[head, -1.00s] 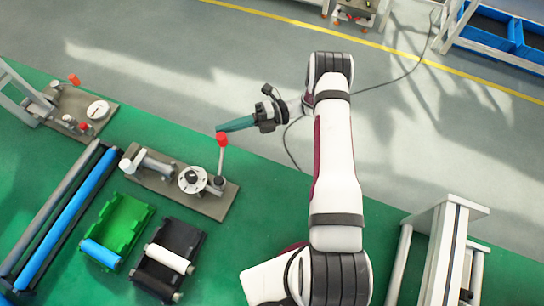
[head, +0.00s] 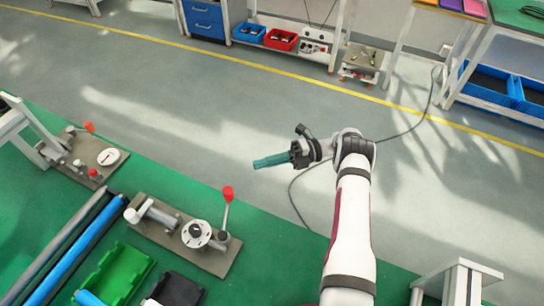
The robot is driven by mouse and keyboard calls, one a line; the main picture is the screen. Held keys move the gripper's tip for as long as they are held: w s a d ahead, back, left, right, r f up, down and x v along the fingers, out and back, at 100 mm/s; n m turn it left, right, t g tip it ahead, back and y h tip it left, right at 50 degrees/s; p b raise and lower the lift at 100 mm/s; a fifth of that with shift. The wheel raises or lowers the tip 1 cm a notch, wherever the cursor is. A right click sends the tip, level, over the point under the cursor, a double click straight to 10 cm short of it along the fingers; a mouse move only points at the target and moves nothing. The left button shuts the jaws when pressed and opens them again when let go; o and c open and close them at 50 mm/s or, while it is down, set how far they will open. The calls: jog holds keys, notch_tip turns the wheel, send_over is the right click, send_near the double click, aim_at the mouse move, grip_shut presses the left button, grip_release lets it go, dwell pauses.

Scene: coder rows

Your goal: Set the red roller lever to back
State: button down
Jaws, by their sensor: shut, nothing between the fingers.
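A lever with a red knob (head: 228,193) stands nearly upright at the right end of a grey-brown plate (head: 207,262) on the green bench. The plate also carries a white round dial (head: 196,234) and a grey cylinder. A second red-tipped lever (head: 89,127) is on another plate at the far left; I cannot tell from its look which one is a roller lever. My gripper (head: 256,163), with teal fingers, is shut and empty. It points left, up and to the right of the nearer red knob in the picture, with a visible gap between them.
A blue roller (head: 75,250), a green tray (head: 115,275) and a black tray (head: 178,290) lie on the bench left of my arm. A white frame (head: 458,280) stands at the lower right. Open floor lies beyond the bench edge.

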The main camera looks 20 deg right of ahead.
jog(key=shift+w+d, duration=0.55)
jog(key=shift+d, duration=0.2)
jog(key=shift+w+d, duration=0.5)
jog(key=shift+d, duration=0.2)
